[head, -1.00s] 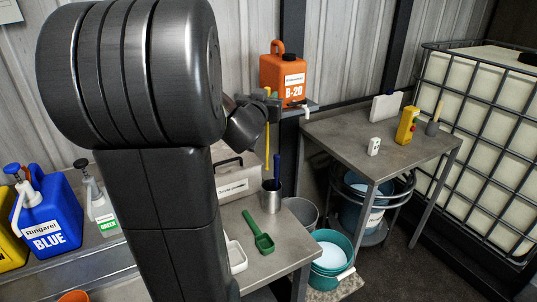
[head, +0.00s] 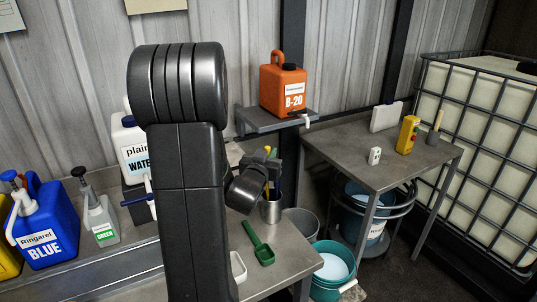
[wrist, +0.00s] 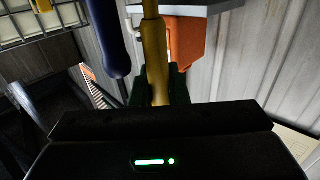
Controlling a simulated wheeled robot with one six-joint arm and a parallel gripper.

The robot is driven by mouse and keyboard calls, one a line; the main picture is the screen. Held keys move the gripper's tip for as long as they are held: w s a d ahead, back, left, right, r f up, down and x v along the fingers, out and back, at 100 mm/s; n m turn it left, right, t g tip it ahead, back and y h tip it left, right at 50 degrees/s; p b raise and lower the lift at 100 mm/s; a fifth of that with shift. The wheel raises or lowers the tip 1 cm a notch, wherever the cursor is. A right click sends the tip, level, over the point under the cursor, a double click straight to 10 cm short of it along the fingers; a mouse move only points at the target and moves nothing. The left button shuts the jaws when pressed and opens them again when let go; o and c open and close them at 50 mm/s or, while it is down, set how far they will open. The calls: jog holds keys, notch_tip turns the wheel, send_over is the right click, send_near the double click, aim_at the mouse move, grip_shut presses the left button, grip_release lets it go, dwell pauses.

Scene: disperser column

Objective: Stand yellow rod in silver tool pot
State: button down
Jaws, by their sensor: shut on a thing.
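The yellow rod (head: 267,187) is upright in my gripper (head: 270,161), which is shut on it. Its lower part reaches down to the mouth of the silver tool pot (head: 271,213), and its bottom end is out of sight, apparently inside the rim. The pot stands upright on the bench. A dark blue rod stands in the pot beside the yellow one, mostly hidden by my gripper in the head view. In the wrist view the yellow rod (wrist: 154,45) runs between my fingers (wrist: 158,88), with the blue rod (wrist: 107,40) close to its left.
A green scoop (head: 259,246) lies on the bench in front of the pot. An orange B-20 canister (head: 283,88) stands on a wall shelf (head: 255,120) above. Teal buckets (head: 332,268) stand below the bench's right edge. Several bottles and canisters stand at left.

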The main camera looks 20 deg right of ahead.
jog(key=shift+f, duration=0.15)
jog(key=c, duration=1.4)
grip_release()
jog(key=shift+s+a, duration=0.2)
jog(key=shift+s, duration=0.05)
jog(key=b+v, duration=0.2)
jog(key=v, duration=0.9)
jog(key=shift+s+a+r, duration=0.15)
jog(key=shift+s+r, duration=0.05)
jog(key=shift+w, duration=0.15)
